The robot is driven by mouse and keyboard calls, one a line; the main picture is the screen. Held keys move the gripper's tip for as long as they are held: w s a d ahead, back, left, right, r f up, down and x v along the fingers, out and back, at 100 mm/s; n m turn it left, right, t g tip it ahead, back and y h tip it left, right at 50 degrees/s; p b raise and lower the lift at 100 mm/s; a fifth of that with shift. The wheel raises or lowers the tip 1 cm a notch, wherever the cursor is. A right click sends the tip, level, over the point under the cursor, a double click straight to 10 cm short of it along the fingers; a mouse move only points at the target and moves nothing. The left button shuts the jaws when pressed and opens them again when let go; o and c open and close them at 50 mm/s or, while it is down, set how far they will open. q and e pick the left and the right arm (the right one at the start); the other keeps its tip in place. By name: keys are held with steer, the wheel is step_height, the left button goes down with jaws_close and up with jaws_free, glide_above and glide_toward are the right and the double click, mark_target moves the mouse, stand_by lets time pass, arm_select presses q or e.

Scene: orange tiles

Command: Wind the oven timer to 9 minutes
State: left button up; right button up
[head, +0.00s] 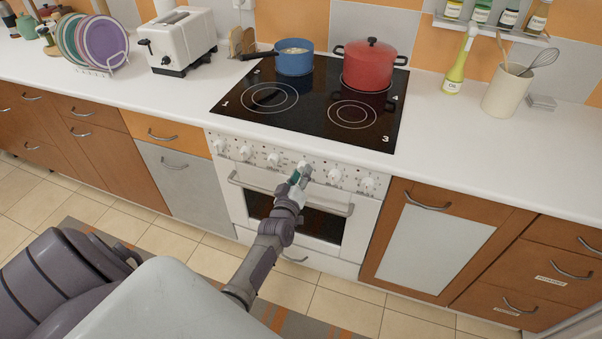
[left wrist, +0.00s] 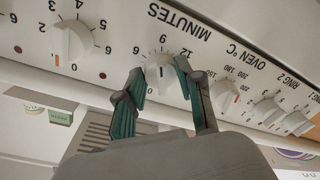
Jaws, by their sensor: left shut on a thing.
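The white oven (head: 232,195) has a row of knobs on its front panel. The oven timer knob (left wrist: 158,68) is white and sits under the word MINUTES, with numbers such as 6, 9 and 12 around it; the wrist picture is upside down. My left gripper (head: 298,174) reaches the middle of the panel in the head view. In the left wrist view, its green-padded fingers stand on both sides of the timer knob, shut on it. I cannot read which number the knob points to. My right gripper is not in view.
Other knobs flank the timer: one at left (left wrist: 73,41) and the oven temperature knob (left wrist: 224,96) at right. The oven door handle (head: 330,208) runs just below the panel. On the hob (head: 310,105) stand a blue pan (head: 294,62) and a red pot (head: 368,68).

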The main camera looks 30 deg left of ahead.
arm_select(q)
steer(key=shift+r+m, duration=0.1)
steer(key=shift+m, duration=0.5)
steer(key=o, duration=1.2)
steer(key=shift+c, duration=0.2)
steer(key=v, duration=1.2)
steer(key=shift+f, duration=0.2)
